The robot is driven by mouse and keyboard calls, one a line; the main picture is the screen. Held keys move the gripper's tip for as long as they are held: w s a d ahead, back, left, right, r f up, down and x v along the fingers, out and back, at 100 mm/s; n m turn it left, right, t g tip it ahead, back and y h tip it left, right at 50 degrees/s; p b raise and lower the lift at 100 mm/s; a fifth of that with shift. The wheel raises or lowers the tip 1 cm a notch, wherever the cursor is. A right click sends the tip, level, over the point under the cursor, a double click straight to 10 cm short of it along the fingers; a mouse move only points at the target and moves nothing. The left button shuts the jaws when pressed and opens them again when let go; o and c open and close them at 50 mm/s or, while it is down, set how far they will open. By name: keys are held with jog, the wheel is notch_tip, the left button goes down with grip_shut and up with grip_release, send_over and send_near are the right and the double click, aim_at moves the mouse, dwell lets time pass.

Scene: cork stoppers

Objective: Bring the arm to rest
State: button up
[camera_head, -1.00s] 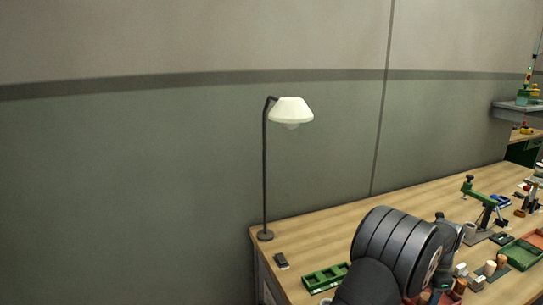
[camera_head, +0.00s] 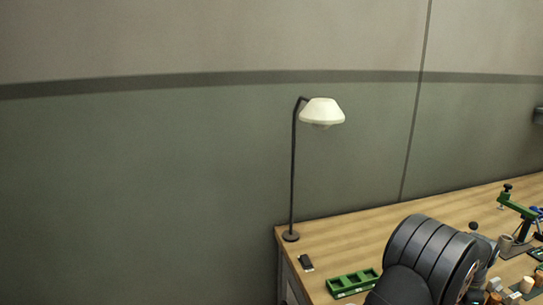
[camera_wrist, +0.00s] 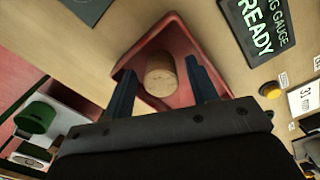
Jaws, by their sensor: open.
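In the wrist view my gripper (camera_wrist: 159,65) is open, its two dark fingers spread apart over a red tray (camera_wrist: 176,30). A cork stopper (camera_wrist: 160,82) is in the tray and shows between the fingers, with a gap on each side. How far it is below the fingertips I cannot tell. In the head view my dark arm stands over the workbench (camera_head: 370,232) at the lower right; my gripper is not visible there.
A lamp (camera_head: 322,111) stands at the bench's left end, near a small black object (camera_head: 306,263) and a green compartment tray (camera_head: 352,284). A green-armed tool stand (camera_head: 519,208) is at the right. The wrist view shows a dark sign (camera_wrist: 262,25) and a yellow button (camera_wrist: 269,90).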

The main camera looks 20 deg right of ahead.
notch_tip(320, 180, up, 11)
notch_tip(320, 180, down, 12)
jog(key=shift+r, duration=0.1)
notch_tip(320, 180, up, 4)
jog(key=shift+r, duration=0.15)
jog(key=s+a+r, duration=0.2)
jog(key=s+r, duration=0.5)
jog(key=s, duration=0.4)
jog(key=w+a+r+n, duration=0.1)
jog(key=w+a+n, duration=0.2)
jog(key=w+a, duration=0.55)
jog(key=w+a+r+n, duration=0.1)
jog(key=w+a+n, duration=0.2)
jog(key=a, duration=1)
jog(key=w+a+f, duration=0.2)
jog(key=w+f, duration=0.4)
jog(key=w, duration=0.3)
jog(key=shift+w+f, duration=0.15)
jog(key=shift+w, duration=0.1)
